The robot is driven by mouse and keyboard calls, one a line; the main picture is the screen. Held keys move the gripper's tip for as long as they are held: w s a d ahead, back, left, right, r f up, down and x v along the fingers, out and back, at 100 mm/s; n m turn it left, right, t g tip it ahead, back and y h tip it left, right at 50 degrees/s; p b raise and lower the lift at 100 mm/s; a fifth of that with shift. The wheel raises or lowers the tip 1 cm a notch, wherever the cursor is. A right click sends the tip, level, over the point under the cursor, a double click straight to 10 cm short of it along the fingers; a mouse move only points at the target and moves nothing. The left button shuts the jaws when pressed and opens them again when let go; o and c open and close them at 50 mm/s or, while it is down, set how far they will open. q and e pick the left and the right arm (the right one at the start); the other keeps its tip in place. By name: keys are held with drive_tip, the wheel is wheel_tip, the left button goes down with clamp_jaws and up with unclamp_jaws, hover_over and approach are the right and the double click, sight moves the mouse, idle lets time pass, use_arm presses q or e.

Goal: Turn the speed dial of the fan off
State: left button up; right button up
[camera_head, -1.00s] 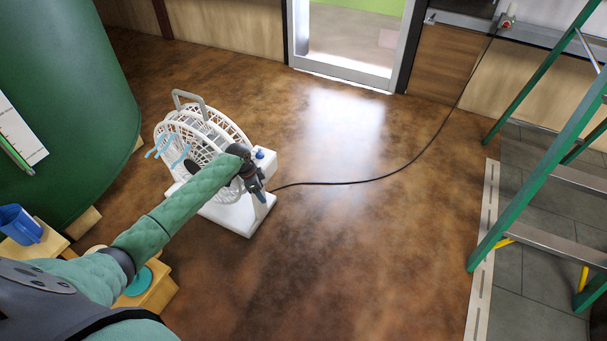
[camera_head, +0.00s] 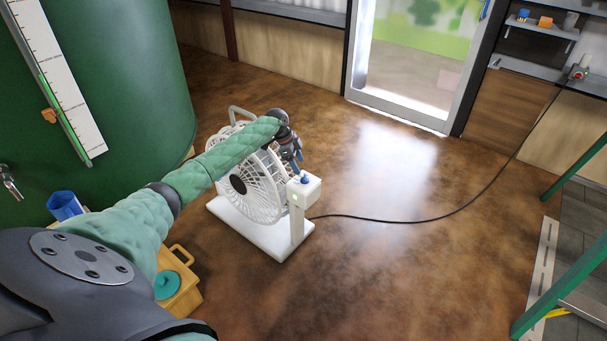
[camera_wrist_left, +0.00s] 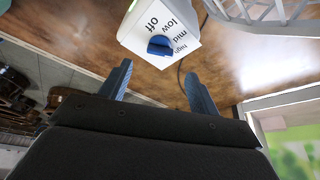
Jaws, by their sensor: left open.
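The white fan (camera_head: 256,192) stands upright on its white base on the floor. Its post carries a white control box (camera_head: 303,190) with a blue speed dial (camera_head: 305,179) on top. In the left wrist view the blue dial (camera_wrist_left: 160,46) sits beside the printed words off, low, mid and high; its exact setting is hard to read. My left gripper (camera_head: 297,163) is just above and behind the control box. Its blue fingers (camera_wrist_left: 158,80) are open and empty, apart from the dial, which shows beyond and between the tips. My right gripper is not in view.
A black cable (camera_head: 430,220) runs from the fan across the floor to the right wall. A large green tank (camera_head: 110,90) stands at left, with a wooden box (camera_head: 178,278) near it. A green ladder (camera_head: 565,235) stands at right. The floor between is clear.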

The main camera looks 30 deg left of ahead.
sight(305, 176)
use_arm(q)
drive_tip(key=shift+x, duration=3.05)
